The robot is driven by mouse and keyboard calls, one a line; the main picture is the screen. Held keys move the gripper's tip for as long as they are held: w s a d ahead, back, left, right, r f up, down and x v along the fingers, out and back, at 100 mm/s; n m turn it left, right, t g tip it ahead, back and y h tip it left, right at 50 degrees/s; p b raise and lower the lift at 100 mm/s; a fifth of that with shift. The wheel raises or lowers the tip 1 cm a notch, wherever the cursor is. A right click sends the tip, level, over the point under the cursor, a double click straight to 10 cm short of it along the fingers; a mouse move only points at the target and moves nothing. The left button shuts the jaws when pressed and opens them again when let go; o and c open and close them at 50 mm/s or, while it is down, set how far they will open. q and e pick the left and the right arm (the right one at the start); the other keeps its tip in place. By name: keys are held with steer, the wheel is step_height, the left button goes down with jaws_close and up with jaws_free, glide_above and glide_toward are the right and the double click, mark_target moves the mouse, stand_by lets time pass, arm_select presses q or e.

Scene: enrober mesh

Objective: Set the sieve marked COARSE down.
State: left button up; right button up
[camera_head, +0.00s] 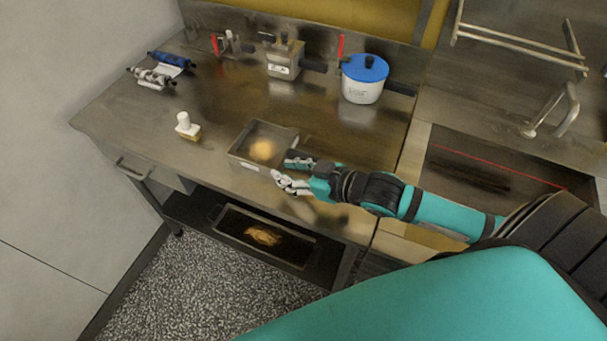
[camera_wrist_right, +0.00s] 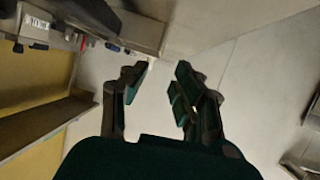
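A square, open metal box, which I take to be the sieve (camera_head: 286,137), sits on the steel counter, with an orange-yellow mass inside. A small pale label shows on its front wall, too small to read. My right gripper (camera_head: 290,173) is at the box's front right corner, its fingers spread apart. In the right wrist view the right gripper (camera_wrist_right: 160,82) is open, with only a pale surface showing between its fingers. I cannot tell whether a finger touches the box. My left gripper is not in view.
A white pot with a blue lid (camera_head: 363,80), a metal box with a handle (camera_head: 284,60) and rollers (camera_head: 152,77) stand toward the back. A small white-topped bottle (camera_head: 187,127) is left of the sieve. A dark tray (camera_head: 266,237) is on the shelf below. Counter behind the sieve is clear.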

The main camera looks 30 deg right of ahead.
steer(key=shift+v, duration=2.3)
